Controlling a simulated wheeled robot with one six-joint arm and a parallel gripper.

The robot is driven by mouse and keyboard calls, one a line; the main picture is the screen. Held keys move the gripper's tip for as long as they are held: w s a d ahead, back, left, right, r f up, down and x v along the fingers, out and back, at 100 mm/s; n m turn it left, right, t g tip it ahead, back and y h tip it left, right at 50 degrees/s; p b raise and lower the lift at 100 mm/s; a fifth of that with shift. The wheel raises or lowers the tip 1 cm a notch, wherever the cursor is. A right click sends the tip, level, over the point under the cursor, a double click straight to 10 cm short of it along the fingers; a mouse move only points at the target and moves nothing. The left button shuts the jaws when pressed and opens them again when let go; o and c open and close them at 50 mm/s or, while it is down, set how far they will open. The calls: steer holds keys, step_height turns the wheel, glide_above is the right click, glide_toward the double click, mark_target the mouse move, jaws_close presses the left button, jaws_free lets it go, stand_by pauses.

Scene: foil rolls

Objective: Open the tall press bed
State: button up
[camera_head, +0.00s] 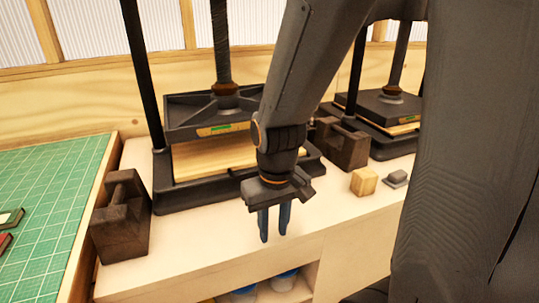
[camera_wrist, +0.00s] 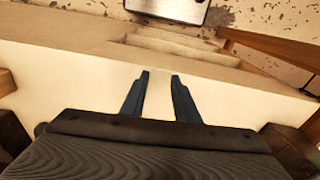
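Two black screw presses stand on the pale bench in the head view. The left press (camera_head: 190,110) has a raised black platen with a small green-and-orange label, above a light wooden board (camera_head: 208,156) and a black base. The right press (camera_head: 380,105) has its platen close above its base, with a thin light layer between. I cannot tell which one is the tall press; their tops are out of frame. My gripper (camera_head: 274,236) is empty and open, fingers pointing down, in front of the left press. Its two blue fingers show apart in the wrist view (camera_wrist: 159,74).
A dark block-shaped weight (camera_head: 122,222) stands left of the left press, and another (camera_head: 340,146) between the presses. A wooden cube (camera_head: 364,182) and a small grey piece (camera_head: 396,179) lie at right. A green cutting mat (camera_head: 55,190) is at left. The bench front is clear.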

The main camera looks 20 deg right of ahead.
steer(key=w+r+n+p, duration=0.1)
steer(key=w+r+n, duration=0.5)
steer(key=w+n, duration=0.25)
steer(key=n+t+p, duration=0.1)
steer(key=n, duration=0.7)
glide_toward(248, 172)
steer(key=shift+n, duration=0.25)
steer(key=shift+w+f+p, duration=0.2)
steer(key=shift+f+p, duration=0.05)
steer(key=shift+f, duration=0.95)
steer(key=shift+w+f+p, duration=0.2)
steer(key=shift+f, duration=1.05)
steer(key=shift+w+f+p, duration=0.2)
steer(key=shift+f+p, duration=0.05)
steer(key=shift+f, duration=0.95)
jaws_close()
